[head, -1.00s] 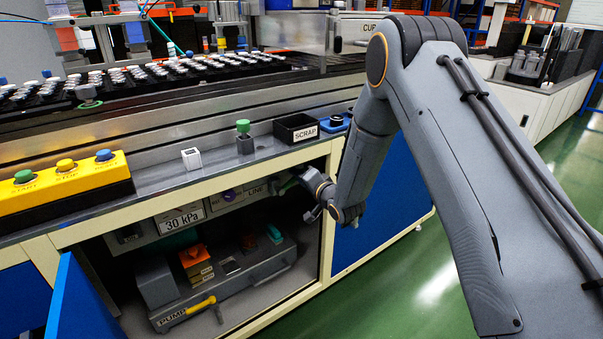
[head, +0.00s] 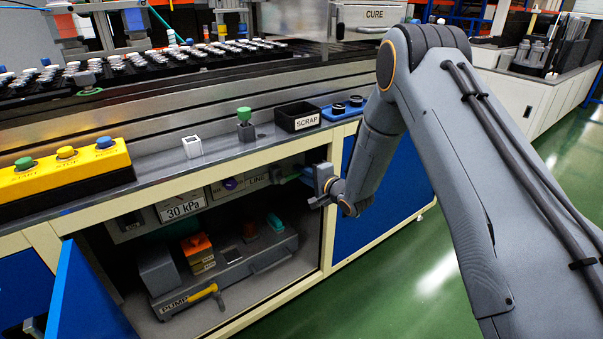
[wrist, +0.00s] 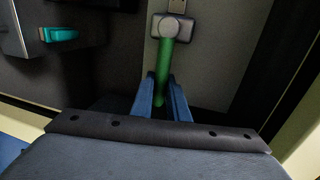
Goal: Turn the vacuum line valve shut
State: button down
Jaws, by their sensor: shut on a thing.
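The vacuum line valve (wrist: 170,27) shows in the wrist view as a grey body with a long green handle (wrist: 168,65). The handle runs down the picture from the body and its free end lies between my blue fingers. My gripper (wrist: 162,90) is shut on the handle's end. In the head view my gripper (head: 294,175) reaches into the open cabinet bay, right of the "LINE" label (head: 258,180). The fingers and wrist cover part of the valve there.
A pump (head: 215,272) with a yellow handle stands on the cabinet floor below. A purple knob (head: 231,184) is left of the label. The bay's right post (head: 331,215) is close to my wrist. An open blue door (head: 85,295) hangs at the left.

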jog(key=c, duration=1.7)
grip_release()
jog(key=shift+s, duration=0.1)
jog(key=v, duration=0.7)
jog(key=shift+s+d, duration=0.2)
jog(key=shift+d, duration=0.05)
